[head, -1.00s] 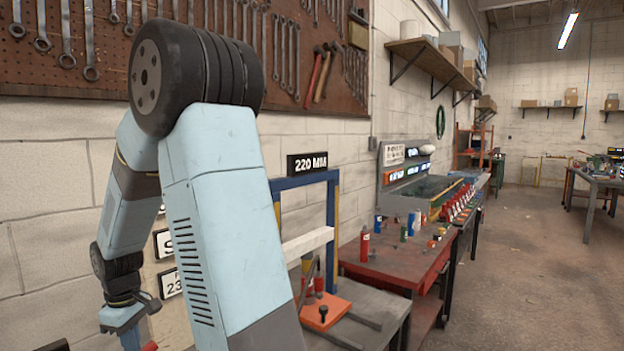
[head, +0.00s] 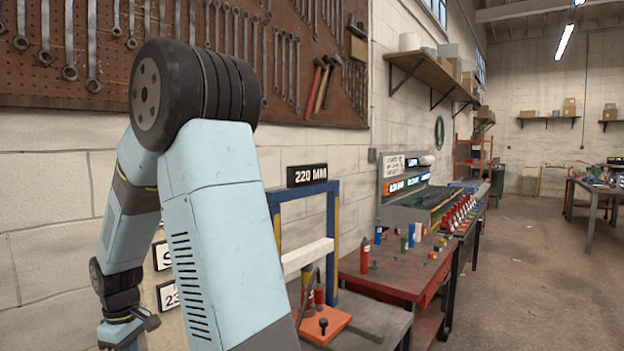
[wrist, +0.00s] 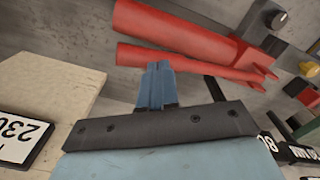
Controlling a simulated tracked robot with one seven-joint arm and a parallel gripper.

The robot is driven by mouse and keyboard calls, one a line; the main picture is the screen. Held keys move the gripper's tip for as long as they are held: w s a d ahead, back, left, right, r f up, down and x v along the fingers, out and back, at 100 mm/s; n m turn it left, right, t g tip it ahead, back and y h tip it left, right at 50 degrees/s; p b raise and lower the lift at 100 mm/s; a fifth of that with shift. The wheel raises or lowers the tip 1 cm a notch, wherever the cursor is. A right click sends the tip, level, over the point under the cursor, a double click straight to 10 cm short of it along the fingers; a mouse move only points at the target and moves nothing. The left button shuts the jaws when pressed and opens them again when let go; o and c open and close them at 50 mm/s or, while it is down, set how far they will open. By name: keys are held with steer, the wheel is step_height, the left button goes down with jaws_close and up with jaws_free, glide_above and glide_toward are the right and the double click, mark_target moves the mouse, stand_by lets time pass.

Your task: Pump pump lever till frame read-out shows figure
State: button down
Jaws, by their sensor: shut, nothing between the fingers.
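The frame read-out (head: 307,175) reads 220 MM on top of a blue press frame (head: 333,215) with a white crossbeam (head: 308,255). In the wrist view two red bars, an upper one (wrist: 185,30) and a lower one (wrist: 190,62), lie just beyond my fingers; they look like the pump lever and a part beside it, but I cannot tell which is which. My gripper (wrist: 157,72) is shut and empty, its blue fingertips close to the lower red bar; contact is unclear. In the head view my gripper (head: 127,335) is at the bottom left, partly cut off.
A pale board with a 230 card (wrist: 22,138) stands left of my gripper in the wrist view. An orange plate with a black knob (head: 323,325) lies under the frame. A red bench (head: 395,275) with small bottles stands to the right. A wall lies behind.

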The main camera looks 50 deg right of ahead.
steer(key=shift+f, duration=3.75)
steer(key=shift+r, duration=4.1)
steer(key=shift+f, duration=0.1)
